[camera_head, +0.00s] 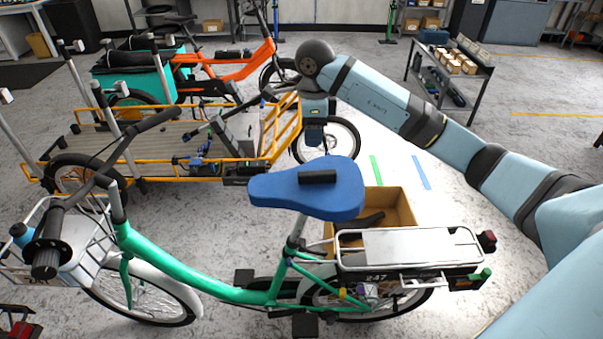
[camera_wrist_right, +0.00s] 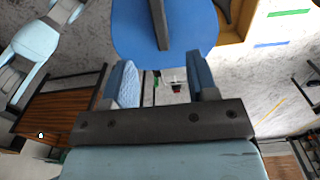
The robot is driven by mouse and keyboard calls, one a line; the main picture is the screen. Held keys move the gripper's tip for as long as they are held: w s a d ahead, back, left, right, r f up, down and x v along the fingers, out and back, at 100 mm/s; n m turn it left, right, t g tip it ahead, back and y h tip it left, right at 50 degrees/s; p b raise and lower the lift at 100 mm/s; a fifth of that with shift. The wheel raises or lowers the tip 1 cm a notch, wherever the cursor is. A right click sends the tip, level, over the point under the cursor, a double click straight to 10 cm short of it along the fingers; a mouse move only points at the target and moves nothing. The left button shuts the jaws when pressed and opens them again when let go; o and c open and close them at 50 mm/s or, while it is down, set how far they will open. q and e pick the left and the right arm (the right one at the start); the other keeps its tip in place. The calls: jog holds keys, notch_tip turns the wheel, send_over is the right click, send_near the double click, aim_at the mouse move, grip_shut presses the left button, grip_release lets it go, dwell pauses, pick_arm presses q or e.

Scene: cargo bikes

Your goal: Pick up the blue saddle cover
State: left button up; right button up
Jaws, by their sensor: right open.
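The blue saddle cover (camera_head: 275,187) sits on the seat of the green bike (camera_head: 195,267), with a short black strip (camera_head: 318,177) on its top. My right gripper (camera_head: 314,143) points down just behind and above the cover in the head view, apart from it. In the right wrist view the cover (camera_wrist_right: 190,32) fills the top centre, and the black strip (camera_wrist_right: 158,20) runs down its middle. There the right gripper's two blue-padded fingers (camera_wrist_right: 163,72) are spread with nothing between them. My left gripper does not show.
A cardboard box (camera_head: 398,208) stands behind the green bike's rear rack (camera_head: 410,245). A yellow-framed cargo bike (camera_head: 150,150) stands close behind on the left, with an orange bike (camera_head: 230,68) beyond. A grey shelf cart (camera_head: 450,75) is at back right. Floor is clear at right.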

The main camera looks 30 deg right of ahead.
aim_at(315, 173)
jog(key=f, duration=0.4)
jog(key=f+p, duration=0.1)
jog(key=f, duration=0.3)
jog(key=shift+s, duration=0.2)
jog(key=f, duration=0.1)
jog(key=f+p, duration=0.1)
jog(key=f, duration=0.2)
jog(key=shift+s+d+f, duration=0.2)
jog(key=shift+d+f, duration=0.05)
jog(key=shift+f, duration=0.5)
grip_shut()
